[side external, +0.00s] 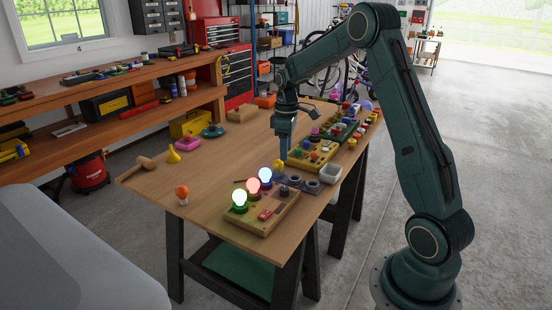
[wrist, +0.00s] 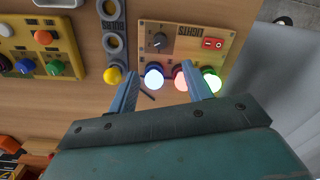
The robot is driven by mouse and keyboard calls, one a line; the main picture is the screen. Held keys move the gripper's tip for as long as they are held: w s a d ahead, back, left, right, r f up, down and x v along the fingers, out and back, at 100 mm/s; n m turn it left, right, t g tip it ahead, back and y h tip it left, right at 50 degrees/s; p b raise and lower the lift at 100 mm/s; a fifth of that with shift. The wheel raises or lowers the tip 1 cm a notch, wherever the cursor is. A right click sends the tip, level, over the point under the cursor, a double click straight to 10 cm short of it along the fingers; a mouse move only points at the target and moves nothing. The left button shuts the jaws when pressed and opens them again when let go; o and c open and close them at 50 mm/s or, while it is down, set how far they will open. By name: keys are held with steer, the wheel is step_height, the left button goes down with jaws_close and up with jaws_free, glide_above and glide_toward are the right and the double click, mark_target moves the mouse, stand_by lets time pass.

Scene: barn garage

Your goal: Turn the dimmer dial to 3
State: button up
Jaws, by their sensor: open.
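The dimmer dial (wrist: 158,42) is a dark round knob on a wooden light board (wrist: 187,29); the number it points to is too small to read. In the side view the dial (side external: 284,192) sits near the board's far right corner. A red rocker switch (wrist: 213,43) is beside it. Three bulbs, bluish (wrist: 154,76), reddish (wrist: 181,79) and green (wrist: 211,81), are lit along one edge. My gripper (wrist: 159,70) is open and empty, its fingers apart. In the side view it (side external: 283,157) points down above the table, behind the board and apart from the dial.
A grey strip with rings (wrist: 114,42) lies beside the board, with a yellow ball (wrist: 113,75) at its end. An orange bulb (side external: 182,194) stands at the table's left front.

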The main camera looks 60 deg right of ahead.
mark_target(285, 188)
steer(key=f, duration=1.3)
steer(key=shift+s+a+f, duration=0.1)
steer(key=shift+a+f, duration=0.2)
steer(key=shift+f, duration=0.1)
steer(key=shift+c, duration=0.4)
steer(key=c, duration=0.9)
steer(key=shift+m, duration=0.4)
steer(key=m, duration=1.1)
